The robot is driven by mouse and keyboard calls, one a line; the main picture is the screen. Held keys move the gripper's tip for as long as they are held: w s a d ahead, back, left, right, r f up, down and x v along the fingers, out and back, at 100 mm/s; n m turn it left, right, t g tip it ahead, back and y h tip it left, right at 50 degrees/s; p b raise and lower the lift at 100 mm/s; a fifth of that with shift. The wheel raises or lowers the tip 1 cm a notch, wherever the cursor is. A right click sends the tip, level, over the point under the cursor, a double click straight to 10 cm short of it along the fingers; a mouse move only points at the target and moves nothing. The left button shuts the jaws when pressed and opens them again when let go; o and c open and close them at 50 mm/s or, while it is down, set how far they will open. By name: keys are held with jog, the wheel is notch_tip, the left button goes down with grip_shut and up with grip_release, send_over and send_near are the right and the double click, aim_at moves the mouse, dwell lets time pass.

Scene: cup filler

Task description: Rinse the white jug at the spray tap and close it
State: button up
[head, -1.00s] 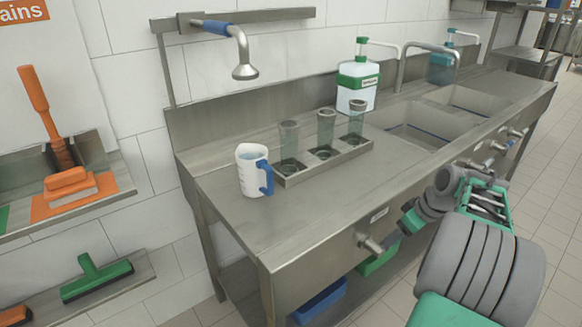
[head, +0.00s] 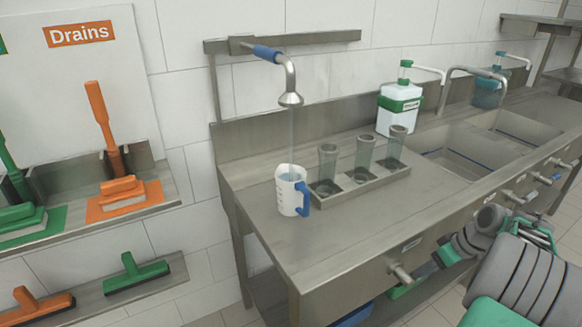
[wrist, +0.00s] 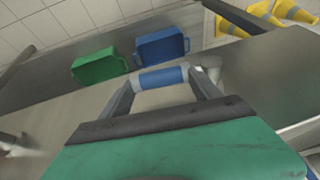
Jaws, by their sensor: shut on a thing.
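The white jug (head: 287,197) with a blue handle stands upright on the steel counter in the head view, with water visible at its open top. The spray tap (head: 291,98) hangs above it, and a thin stream of water runs from its head into the jug. In the wrist view my gripper (wrist: 162,80) is shut on a grey lever with a blue band (wrist: 158,78). In the head view my gripper is at the counter's front, by the nearest front valve (head: 401,273); its fingertips are hard to make out.
A steel rack (head: 345,192) with clear cups stands right of the jug. Behind it is a green and white pump bottle (head: 400,103); sinks (head: 455,155) lie to the right. Green (wrist: 99,66) and blue (wrist: 160,47) bins sit low. The counter's front left is clear.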

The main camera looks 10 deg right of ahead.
jog(key=shift+d+f+y+p, duration=0.1)
jog(key=shift+f+y+p, duration=0.45)
jog(key=shift+p, duration=2.1)
jog(key=shift+f+g+y+p, duration=0.1)
jog(key=shift+g+y+p, duration=0.2)
jog(key=shift+y+p, duration=0.1)
jog(key=shift+p, duration=0.65)
jog(key=shift+y+p, duration=0.25)
jog(key=shift+p, duration=0.35)
jog(key=shift+f+m, duration=0.3)
jog(key=shift+f, duration=0.1)
dwell(3.3)
